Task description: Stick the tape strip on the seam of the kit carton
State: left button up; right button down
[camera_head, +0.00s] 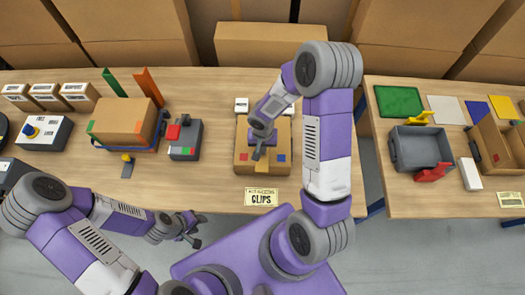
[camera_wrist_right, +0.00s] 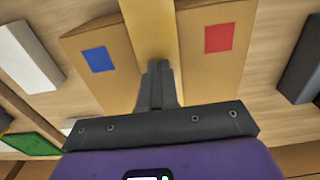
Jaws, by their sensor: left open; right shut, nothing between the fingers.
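The kit carton (camera_head: 243,160) is a tan box on the middle of the left table, with a blue and a red square on top. In the right wrist view, its two flaps (camera_wrist_right: 220,65) lie on either side of a lighter tan band (camera_wrist_right: 150,25) running along the seam. I cannot tell whether this band is the tape strip. My right gripper (camera_head: 257,156) is shut and empty, its fingertips (camera_wrist_right: 156,68) over the band; contact is unclear. My left gripper (camera_head: 192,238) is open and empty, in front of the table edge.
A grey device with a red part (camera_head: 186,140) stands left of the carton. Another carton (camera_head: 122,117) sits further left. A CLIPS sign (camera_head: 261,197) is at the front edge. The right table holds a grey bin (camera_head: 421,147) and an open carton (camera_head: 497,150). A gap separates the tables.

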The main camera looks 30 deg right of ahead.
aim_at(262, 166)
jog(key=shift+r, duration=0.3)
jog(key=shift+s+a+b, duration=0.3)
jog(key=shift+s+b, duration=0.1)
jog(key=shift+b, duration=0.15)
jog(key=shift+s+a+b, duration=0.6)
jog(key=shift+s+b, duration=0.25)
jog(key=shift+s, duration=0.15)
jog(key=shift+s+a+b, duration=0.6)
jog(key=shift+s+b, duration=0.25)
jog(key=shift+s, duration=0.1)
jog(key=shift+s+a+b, duration=0.5)
jog(key=shift+s+b, duration=0.05)
jog(key=shift+s, duration=0.2)
jog(key=shift+s+a+b, duration=0.45)
jog(key=shift+s+b, duration=0.15)
jog(key=shift+s, duration=0.2)
jog(key=shift+s+a+b, duration=0.5)
jog(key=shift+s+b, duration=0.05)
jog(key=shift+s, duration=0.2)
jog(key=shift+f+b, duration=0.4)
jog(key=shift+b, duration=0.2)
